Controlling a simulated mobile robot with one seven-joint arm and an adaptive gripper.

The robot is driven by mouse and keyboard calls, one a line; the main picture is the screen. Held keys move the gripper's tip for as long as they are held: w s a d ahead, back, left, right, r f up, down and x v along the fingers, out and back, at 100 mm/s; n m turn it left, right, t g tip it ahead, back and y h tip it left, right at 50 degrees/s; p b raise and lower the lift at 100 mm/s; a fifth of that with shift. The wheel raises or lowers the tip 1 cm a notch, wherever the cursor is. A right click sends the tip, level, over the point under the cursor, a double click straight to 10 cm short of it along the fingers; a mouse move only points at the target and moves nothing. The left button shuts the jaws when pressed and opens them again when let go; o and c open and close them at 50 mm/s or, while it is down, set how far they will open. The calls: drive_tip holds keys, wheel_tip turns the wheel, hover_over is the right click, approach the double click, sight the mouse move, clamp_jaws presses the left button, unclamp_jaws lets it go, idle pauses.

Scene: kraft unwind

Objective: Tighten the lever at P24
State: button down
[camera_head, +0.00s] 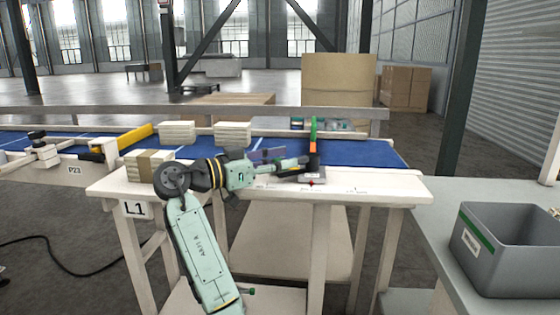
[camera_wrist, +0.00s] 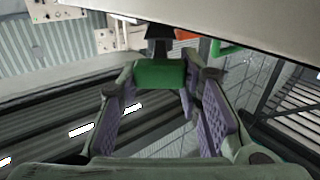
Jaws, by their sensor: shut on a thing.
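My gripper (camera_head: 300,163) reaches right, low over the white table, to a clamp-like fitting at the table's back right. In the wrist view, the purple-padded fingers of my gripper (camera_wrist: 165,100) are shut on a green lever grip (camera_wrist: 160,75), with a black part behind it. In the head view, an upright piece (camera_head: 313,130), green above and orange below, rises beside my fingertips. A dark grey base (camera_head: 312,179) with a red mark lies under it. My fingers hide the held part in the head view. I cannot read a P24 label.
The white table (camera_head: 390,190) carries an L1 label (camera_head: 134,209). A blue belt (camera_head: 360,153) runs behind it. Stacks of pale boards (camera_head: 232,133) and a yellow bar (camera_head: 128,138) stand to the left, near a P23 label (camera_head: 75,170). A grey bin (camera_head: 500,265) stands at right.

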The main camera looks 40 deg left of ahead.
drive_tip(key=shift+r, duration=0.15)
drive_tip(key=c, duration=1.1)
unclamp_jaws()
drive_tip(key=v, duration=1.2)
drive_tip(key=shift+c, duration=0.6)
